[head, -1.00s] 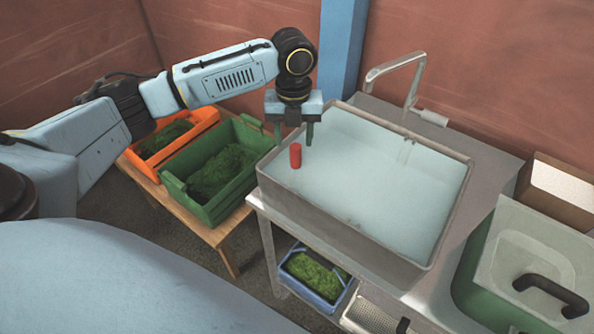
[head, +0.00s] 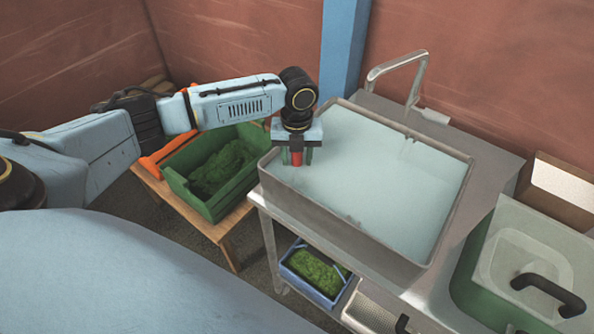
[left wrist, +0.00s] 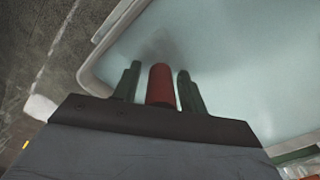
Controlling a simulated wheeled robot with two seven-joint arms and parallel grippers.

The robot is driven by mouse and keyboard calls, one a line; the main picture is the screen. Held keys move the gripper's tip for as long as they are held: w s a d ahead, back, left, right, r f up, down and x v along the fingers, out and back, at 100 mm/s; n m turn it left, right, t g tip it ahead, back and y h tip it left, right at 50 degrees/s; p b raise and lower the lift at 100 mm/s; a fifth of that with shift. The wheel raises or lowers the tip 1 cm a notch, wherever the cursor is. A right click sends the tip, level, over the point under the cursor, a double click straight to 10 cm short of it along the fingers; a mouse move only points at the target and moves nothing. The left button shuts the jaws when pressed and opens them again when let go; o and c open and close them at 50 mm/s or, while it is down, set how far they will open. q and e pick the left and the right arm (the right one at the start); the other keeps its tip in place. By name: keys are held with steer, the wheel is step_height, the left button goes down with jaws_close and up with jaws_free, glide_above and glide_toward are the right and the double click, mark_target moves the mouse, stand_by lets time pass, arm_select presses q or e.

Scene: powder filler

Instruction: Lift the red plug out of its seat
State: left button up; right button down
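The red plug (head: 297,159) stands upright in the water near the left corner of the grey sink (head: 330,232). My left gripper (head: 297,158) points down over it, with one green finger on each side. In the left wrist view the red plug (left wrist: 161,85) is between the fingertips of my left gripper (left wrist: 158,80). A small gap shows on both sides, so the fingers are open around the plug and apart from it. The plug's lower end and its seat cannot be made out. My right gripper is not in view.
A tap (head: 412,80) rises at the sink's back. A green crate (head: 213,207) with green matter stands on a wooden table at the left, an orange crate (head: 160,161) behind it. A blue crate (head: 318,293) sits below the sink. A lidded green bin (head: 480,282) is at right.

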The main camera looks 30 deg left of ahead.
arm_select(q)
steer(key=c, duration=0.8)
steer(key=shift+r, duration=0.1)
step_height(320, 180, up, 10)
steer(key=shift+b, duration=0.35)
steer(key=shift+r+p, duration=2.05)
steer(key=shift+p, duration=0.75)
